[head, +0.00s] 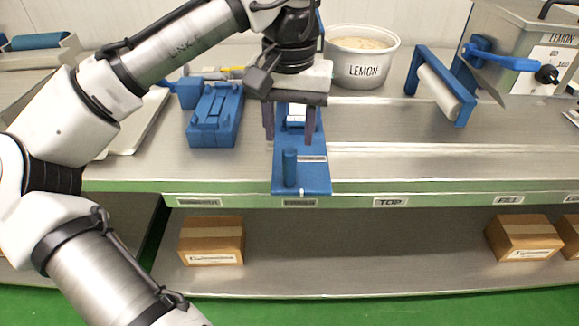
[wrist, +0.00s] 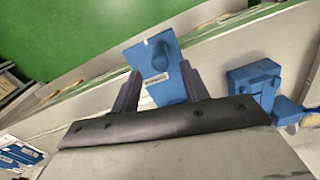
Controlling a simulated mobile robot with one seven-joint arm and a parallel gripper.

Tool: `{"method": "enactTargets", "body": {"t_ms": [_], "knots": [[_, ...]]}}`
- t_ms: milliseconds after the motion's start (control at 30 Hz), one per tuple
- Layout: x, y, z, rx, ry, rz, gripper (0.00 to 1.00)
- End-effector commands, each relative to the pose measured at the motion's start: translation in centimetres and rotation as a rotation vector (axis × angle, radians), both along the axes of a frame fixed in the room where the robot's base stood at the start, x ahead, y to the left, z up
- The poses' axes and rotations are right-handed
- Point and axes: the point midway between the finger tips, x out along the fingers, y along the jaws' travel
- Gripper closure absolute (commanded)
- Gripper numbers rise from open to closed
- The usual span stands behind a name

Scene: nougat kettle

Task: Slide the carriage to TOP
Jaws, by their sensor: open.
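The blue carriage (head: 313,176) is a flat plate with an upright round peg (head: 290,167) near its front end. It lies at the front edge of the steel bench, above a small label (head: 299,203) too small to read. The TOP label (head: 390,202) is on the bench edge to the right of it. My gripper (head: 289,138) is open and points down over the rear part of the carriage, behind the peg. In the wrist view the carriage (wrist: 169,92) shows between and beyond my fingers (wrist: 160,70). Contact cannot be told.
A blue block-like fixture (head: 212,125) stands left of the carriage. A white LEMON tub (head: 362,55) stands behind, right of my gripper. A blue-framed roller (head: 440,88) is farther right. The bench front toward TOP is clear. Cardboard boxes (head: 211,240) sit on the lower shelf.

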Motion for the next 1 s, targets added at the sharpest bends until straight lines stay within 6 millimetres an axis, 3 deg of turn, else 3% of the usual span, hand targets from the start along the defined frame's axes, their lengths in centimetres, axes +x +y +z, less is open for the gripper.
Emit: {"method": "enactTargets", "body": {"t_ms": [200, 400, 600, 867, 1000], "knots": [[-0.1, 0.0, -4.8, 0.0, 0.001, -0.002, 0.55], [0.0, 0.0, -7.8, -0.002, -0.002, -0.001, 0.55], [0.0, -0.1, -8.9, -0.003, -0.001, -0.002, 0.55], [0.0, -0.1, -9.0, -0.004, -0.002, -0.002, 0.55], [0.0, -0.1, -9.0, -0.004, -0.002, -0.002, 0.73]]}}
